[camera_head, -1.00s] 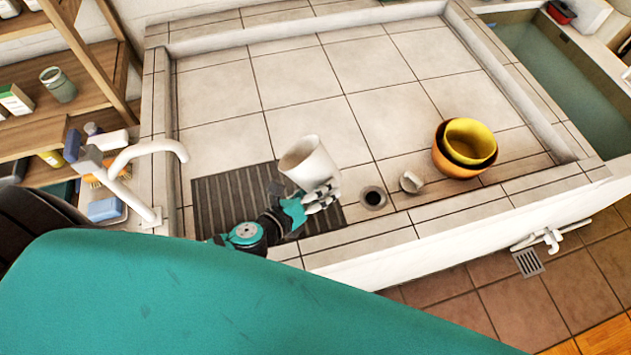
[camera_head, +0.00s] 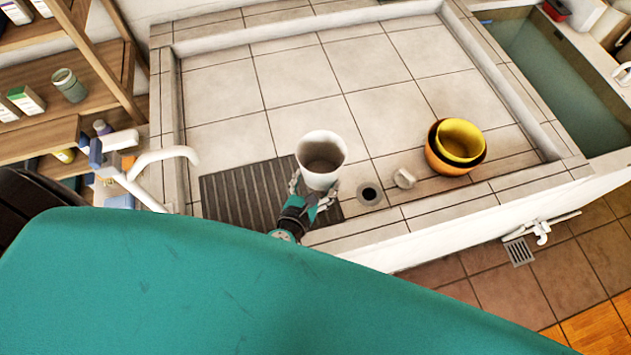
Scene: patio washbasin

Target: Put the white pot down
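The white pot (camera_head: 318,178) is in the middle of the head view, at the right end of the dark ribbed drain mat (camera_head: 235,195). It looks about upright, with its open mouth facing up toward me. My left gripper (camera_head: 313,191) is at the near side of the pot, with one finger on each side of its lower body, shut on it. The pot's base is hidden, so I cannot tell whether it touches the mat or the basin floor. My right gripper is not in view.
A round drain hole (camera_head: 369,194) and a small pale cup (camera_head: 404,178) lie right of the pot. Nested yellow and orange bowls (camera_head: 460,141) stand farther right. A white faucet (camera_head: 160,157) rises at the left. The tiled basin floor (camera_head: 385,110) behind is clear.

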